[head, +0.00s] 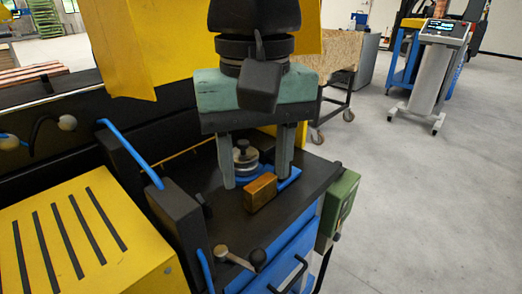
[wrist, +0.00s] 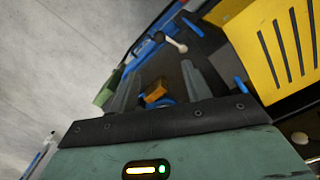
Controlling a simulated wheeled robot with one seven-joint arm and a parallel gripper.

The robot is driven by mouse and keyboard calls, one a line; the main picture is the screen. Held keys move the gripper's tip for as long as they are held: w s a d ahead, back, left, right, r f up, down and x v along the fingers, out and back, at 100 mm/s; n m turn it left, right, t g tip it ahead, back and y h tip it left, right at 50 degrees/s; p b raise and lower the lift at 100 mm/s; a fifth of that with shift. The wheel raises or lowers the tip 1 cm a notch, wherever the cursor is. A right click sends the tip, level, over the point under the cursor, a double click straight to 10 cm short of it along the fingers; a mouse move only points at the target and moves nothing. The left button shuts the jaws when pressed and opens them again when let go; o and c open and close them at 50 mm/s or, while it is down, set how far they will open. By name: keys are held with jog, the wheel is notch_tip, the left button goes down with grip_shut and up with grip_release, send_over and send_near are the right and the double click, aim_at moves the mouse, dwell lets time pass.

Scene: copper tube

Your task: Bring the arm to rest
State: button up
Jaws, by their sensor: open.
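My gripper (head: 256,168) hangs over the dark top of a blue machine bench, its two grey fingers pointing down and set apart. It is open, with nothing held between the fingers. A small copper-brown block (head: 260,192) lies on the bench top near the right finger in the head view. A round metal fitting (head: 245,157) stands behind, seen between the fingers. In the wrist view, my gripper (wrist: 158,85) shows both fingers apart, with the copper-brown block (wrist: 156,92) visible between them, farther off. No copper tube can be made out clearly.
A yellow slotted cover (head: 82,235) is at the left, beside a dark upright block (head: 178,219). A green box (head: 341,205) hangs on the bench's right side.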

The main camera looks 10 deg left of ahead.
jog(key=shift+r, duration=0.2)
jog(key=s+d+f+n, duration=0.1)
jog(key=s+d+f, duration=0.1)
jog(key=d+f, duration=0.5)
jog(key=s+d+f, duration=0.3)
jog(key=d+f, duration=0.4)
jog(key=d, duration=0.8)
jog(key=shift+s+n+y+p, duration=0.25)
jog(key=shift+n+y+p, duration=0.05)
jog(key=shift+n+p, duration=0.1)
